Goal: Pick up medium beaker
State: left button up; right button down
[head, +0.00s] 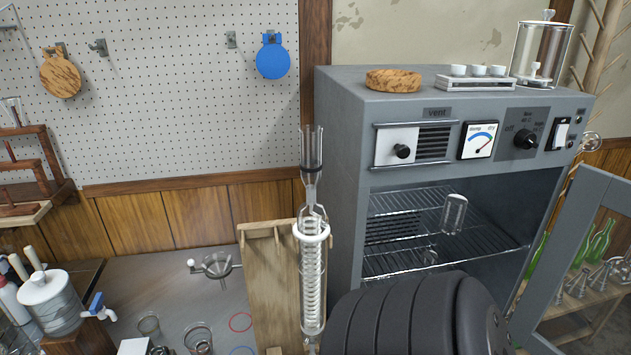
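Several clear glass vessels could be the medium beaker, and I cannot tell which one it is. One clear glass cylinder (455,214) shows inside the open oven, at the upper wire rack. Two clear glass vessels stand on the grey bench at the lower left: a smaller one (148,326) and a wider one (198,339), which is cut by the bottom edge. Neither gripper shows in the head view. A dark ribbed part, probably one of my arms, covers the bottom middle and hides the lower front of the oven.
The grey oven (340,150) has its door (590,240) swung open at right. A glass condenser (312,275) stands upright before a wooden stand (270,290). A white-lidded jar with a blue tap (48,302), a funnel (217,267) and coloured rings (240,322) are at left.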

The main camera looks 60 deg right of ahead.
aim_at(455, 207)
jog(key=z, duration=2.95)
